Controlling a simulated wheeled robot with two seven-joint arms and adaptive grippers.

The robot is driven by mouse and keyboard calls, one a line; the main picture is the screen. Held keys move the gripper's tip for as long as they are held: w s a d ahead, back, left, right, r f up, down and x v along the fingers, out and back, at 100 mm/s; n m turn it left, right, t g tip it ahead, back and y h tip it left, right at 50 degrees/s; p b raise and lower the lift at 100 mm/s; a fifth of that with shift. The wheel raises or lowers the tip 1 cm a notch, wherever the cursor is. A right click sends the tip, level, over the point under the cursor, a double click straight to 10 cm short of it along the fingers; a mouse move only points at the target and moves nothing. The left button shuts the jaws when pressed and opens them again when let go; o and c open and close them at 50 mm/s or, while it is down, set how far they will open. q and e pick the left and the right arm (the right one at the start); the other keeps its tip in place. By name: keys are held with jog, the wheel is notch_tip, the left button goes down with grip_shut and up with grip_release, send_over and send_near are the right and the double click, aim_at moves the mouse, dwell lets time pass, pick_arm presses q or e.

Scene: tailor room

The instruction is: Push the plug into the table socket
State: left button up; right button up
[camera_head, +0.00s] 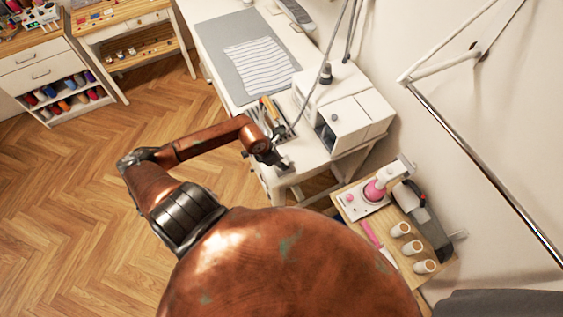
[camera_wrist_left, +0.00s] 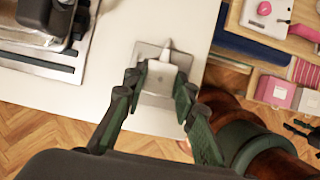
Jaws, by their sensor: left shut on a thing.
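The table socket is a grey metallic plate (camera_wrist_left: 150,120) at the corner of the white table; a bit of it shows in the head view (camera_head: 285,167). The white plug (camera_wrist_left: 161,76), with its pale tapered cable end pointing away from me, is over the plate in the left wrist view. My left gripper (camera_wrist_left: 157,88) is shut on the plug, with a dark finger on each side; it also shows in the head view (camera_head: 277,161), above the table corner. The plug hides the socket's openings, and I cannot tell how deep it sits. My right gripper is in neither view.
A small white cabinet (camera_head: 345,119) stands on the white table (camera_wrist_left: 50,102) close to the gripper. A tray of tools (camera_head: 268,111) and a grey mat (camera_head: 217,47) lie farther along it. A wooden side table (camera_head: 383,232) with a white and pink machine (camera_head: 375,190) stands at the right.

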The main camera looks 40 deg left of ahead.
pick_arm(q)
jog(key=shift+f, duration=0.2)
jog(key=o, duration=1.1)
jog(key=shift+o, duration=0.2)
jog(key=v, duration=1.2)
